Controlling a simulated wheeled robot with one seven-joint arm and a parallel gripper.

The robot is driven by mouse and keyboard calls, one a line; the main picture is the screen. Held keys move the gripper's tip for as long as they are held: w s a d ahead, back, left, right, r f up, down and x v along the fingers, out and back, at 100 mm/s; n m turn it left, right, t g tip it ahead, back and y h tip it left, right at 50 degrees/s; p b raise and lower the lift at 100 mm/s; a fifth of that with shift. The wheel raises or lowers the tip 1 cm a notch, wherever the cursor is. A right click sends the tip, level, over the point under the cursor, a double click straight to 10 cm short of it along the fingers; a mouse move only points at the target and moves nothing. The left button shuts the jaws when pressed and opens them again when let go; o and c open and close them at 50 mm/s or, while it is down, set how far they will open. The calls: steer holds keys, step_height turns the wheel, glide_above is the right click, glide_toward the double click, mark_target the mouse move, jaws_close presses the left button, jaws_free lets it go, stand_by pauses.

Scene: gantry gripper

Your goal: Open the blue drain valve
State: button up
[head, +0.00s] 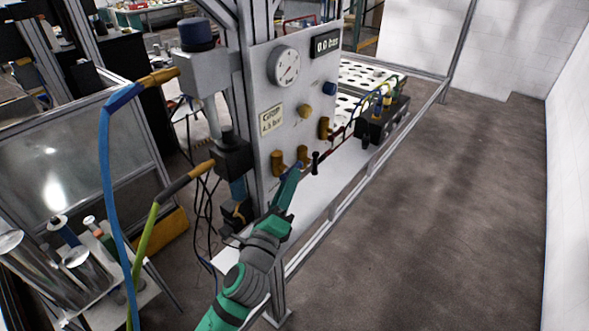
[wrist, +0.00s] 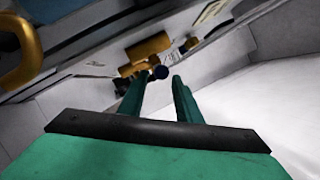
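My gripper (head: 297,170) is in front of the lower part of the grey panel (head: 262,90), close to the brass fittings. In the wrist view my gripper (wrist: 158,80) has its two green fingers apart, with a gap between them. A small dark blue round knob (wrist: 160,72) shows between the fingertips, in front of a brass fitting (wrist: 148,46). I cannot tell whether the fingers touch the knob or whether it is the drain valve. In the head view, a blue knob (head: 330,88) sits higher on the panel, and a black handle (head: 316,162) stands just right of my gripper.
The panel carries a round gauge (head: 283,66) and a display (head: 325,43) reading about 0.0 bar. A black block with coloured hoses (head: 383,120) sits on the ledge at right. A blue hose (head: 107,170) hangs at left. The floor (head: 450,210) at right is clear.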

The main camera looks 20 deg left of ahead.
steer(key=shift+x, duration=2.45)
steer(key=shift+c, duration=0.7)
jaws_close()
